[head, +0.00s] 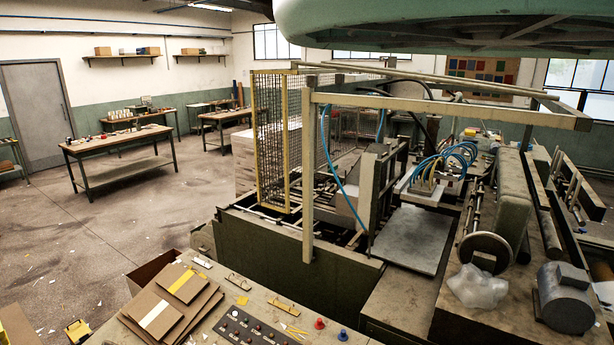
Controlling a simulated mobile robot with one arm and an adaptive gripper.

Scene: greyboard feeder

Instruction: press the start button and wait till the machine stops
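The greyboard feeder machine (315,268) fills the middle and right of the head view, with a beige frame over it and blue hoses inside. A dark control panel (250,330) with several small buttons lies on the bench in front of it. One round pale button (235,312) is at its upper left. A red knob (319,323) and a blue knob (342,335) stand on the bench to the panel's right. I cannot tell which of these is the start button, or whether the machine is running. My gripper is not in view.
Stacked brown boards (172,300) lie on the bench left of the panel. A yellow mesh guard (277,140) stands at the machine's left side. A large pale green body (430,22) hangs across the top right. The floor (110,230) at left is open, with paper scraps.

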